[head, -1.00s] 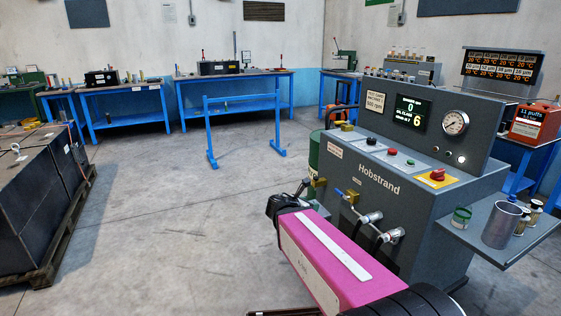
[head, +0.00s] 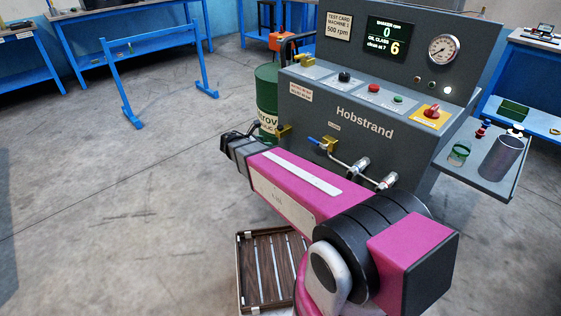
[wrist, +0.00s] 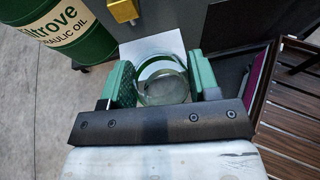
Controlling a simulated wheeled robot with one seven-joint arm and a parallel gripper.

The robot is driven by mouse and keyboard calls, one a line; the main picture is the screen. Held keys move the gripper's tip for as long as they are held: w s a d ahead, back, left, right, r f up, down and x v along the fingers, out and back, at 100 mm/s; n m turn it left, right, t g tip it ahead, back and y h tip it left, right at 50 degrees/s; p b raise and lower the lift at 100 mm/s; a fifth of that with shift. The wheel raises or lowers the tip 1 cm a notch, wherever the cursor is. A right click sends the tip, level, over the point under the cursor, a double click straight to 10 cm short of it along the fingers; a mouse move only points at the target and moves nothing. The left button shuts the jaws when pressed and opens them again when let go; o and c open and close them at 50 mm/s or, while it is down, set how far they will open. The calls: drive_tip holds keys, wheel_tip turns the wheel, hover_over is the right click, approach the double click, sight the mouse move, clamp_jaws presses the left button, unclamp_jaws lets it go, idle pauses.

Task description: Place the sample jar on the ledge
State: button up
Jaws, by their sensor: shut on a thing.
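The sample jar (wrist: 166,84) is clear glass and sits between the green pads of my gripper (wrist: 158,76) in the wrist view. My gripper is shut on it. In the head view my gripper (head: 238,148) is at the front left of the grey Hobstrand machine (head: 385,120), and the jar is hidden there. A pale square plate (wrist: 150,44) shows behind the jar in the wrist view; I cannot tell whether they touch. A side ledge (head: 478,186) sticks out from the machine's right, holding a green-tinted jar (head: 460,152), a grey metal cylinder (head: 500,158) and small bottles.
A brass valve (head: 283,131) is close to my gripper, and a green oil drum (head: 266,92) stands behind it. A slatted wooden tray (head: 248,272) lies on the floor below my arm. A blue stand (head: 160,75) is at the back left. The left floor is clear.

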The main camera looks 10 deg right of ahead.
drive_tip(key=w+a+f+m+g+h, duration=0.1)
drive_tip(key=w+a+f, duration=0.3)
drive_tip(key=a+f, duration=0.4)
drive_tip(key=r+x, duration=0.1)
drive_tip(key=x, duration=1.1)
drive_tip(key=d+r+x, duration=0.1)
drive_tip(key=x, duration=0.5)
drive_tip(key=shift+d+r, duration=0.15)
drive_tip(key=shift+d, duration=0.3)
drive_tip(key=shift+f, duration=0.35)
drive_tip(key=shift+f, duration=0.1)
drive_tip(key=o, duration=0.9)
